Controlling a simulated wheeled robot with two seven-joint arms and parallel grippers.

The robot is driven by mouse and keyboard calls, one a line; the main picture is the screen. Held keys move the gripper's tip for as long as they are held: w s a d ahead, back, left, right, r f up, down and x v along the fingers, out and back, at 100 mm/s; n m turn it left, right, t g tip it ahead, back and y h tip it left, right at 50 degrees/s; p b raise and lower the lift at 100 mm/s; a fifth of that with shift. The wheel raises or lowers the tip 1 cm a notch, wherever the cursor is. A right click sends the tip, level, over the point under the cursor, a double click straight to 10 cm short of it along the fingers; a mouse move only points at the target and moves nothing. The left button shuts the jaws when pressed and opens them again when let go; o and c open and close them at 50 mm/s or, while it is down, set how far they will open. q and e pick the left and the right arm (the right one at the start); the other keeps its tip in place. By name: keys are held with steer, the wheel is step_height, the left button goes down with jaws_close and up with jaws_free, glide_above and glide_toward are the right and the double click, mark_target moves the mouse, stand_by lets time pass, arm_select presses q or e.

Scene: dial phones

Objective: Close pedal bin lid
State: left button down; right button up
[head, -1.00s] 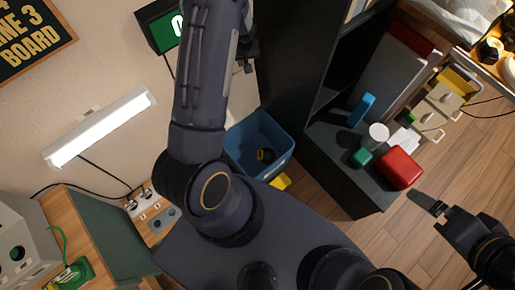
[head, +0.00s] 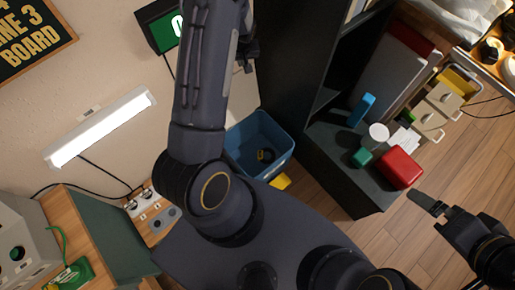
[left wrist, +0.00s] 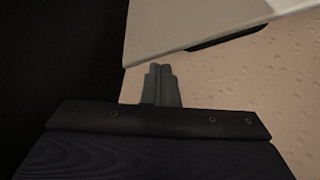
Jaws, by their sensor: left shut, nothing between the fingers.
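The blue bin (head: 270,140) stands on the floor at the foot of the dark cabinet, with a yellow pedal (head: 280,181) at its front. Its top is open and a dark ring-like item lies inside. My left arm covers its left side, and I cannot make out the lid in the head view. My left gripper (head: 249,52) is partly hidden behind my arm, above the bin in the picture. In the left wrist view its fingers (left wrist: 160,72) are shut and empty, just below a pale panel (left wrist: 190,25) I cannot identify. My right gripper (head: 438,207) is at lower right, its jaws unclear.
The dark cabinet (head: 283,60) rises right of the bin. Its low shelf holds a red box (head: 400,168), a green block (head: 361,157), a white cylinder (head: 378,134) and a blue item (head: 361,109). A wall lamp (head: 100,127) and green-lit display (head: 170,28) are at left.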

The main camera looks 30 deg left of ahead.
arm_select(q)
steer(key=shift+f+b, duration=0.45)
steer(key=shift+f, duration=0.15)
steer(key=shift+d, duration=0.1)
stand_by(0.3)
steer(key=shift+s+d+f, duration=0.55)
steer(key=shift+s+d, duration=0.95)
steer(key=shift+d, duration=2.65)
steer(key=w+p+v, duration=0.1)
steer(key=p+v, duration=0.5)
steer(key=v, duration=0.1)
steer(key=shift+w+r, duration=0.25)
steer(key=shift+d+r, duration=0.1)
